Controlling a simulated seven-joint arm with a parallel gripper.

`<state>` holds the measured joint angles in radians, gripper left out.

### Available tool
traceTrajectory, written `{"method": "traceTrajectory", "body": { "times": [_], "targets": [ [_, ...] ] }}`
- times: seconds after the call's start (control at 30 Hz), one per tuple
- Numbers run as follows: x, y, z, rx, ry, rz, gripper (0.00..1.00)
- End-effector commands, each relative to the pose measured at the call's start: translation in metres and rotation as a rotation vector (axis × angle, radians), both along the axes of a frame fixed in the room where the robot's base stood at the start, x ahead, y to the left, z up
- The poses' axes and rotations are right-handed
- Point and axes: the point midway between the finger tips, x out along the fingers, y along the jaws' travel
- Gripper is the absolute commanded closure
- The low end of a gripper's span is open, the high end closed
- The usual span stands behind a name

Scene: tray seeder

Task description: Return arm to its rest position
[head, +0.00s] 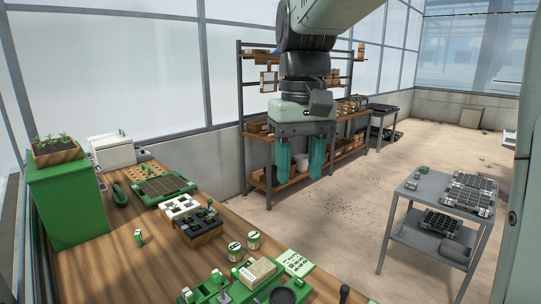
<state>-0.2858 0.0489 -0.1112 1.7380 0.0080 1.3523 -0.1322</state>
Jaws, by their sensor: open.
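My gripper (301,172) hangs from my arm in the upper middle of the head view. Its two teal fingers point down and stand apart, with nothing between them. It is raised above and beyond the wooden workbench (112,262), clear of everything on it. The shelf behind shows through the gap between the fingers.
The bench holds a green seed tray (163,189), a black-and-white cell tray (195,215), two small tins and a green fixture (240,288). A green cabinet (68,208) stands left. A grey cart (432,203) with trays stands right. The floor between is open.

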Motion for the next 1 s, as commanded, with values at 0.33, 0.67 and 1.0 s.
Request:
{"method": "traceTrajectory", "body": {
  "times": [0.33, 0.67, 1.0],
  "targets": [
    [-0.120, -0.051, -0.001, 0.066, -0.320, -0.176, 0.51],
    [-0.171, -0.064, -0.031, 0.071, -0.482, -0.258, 0.51],
    [-0.173, -0.064, -0.033, 0.071, -0.488, -0.261, 0.51]
  ]
}}
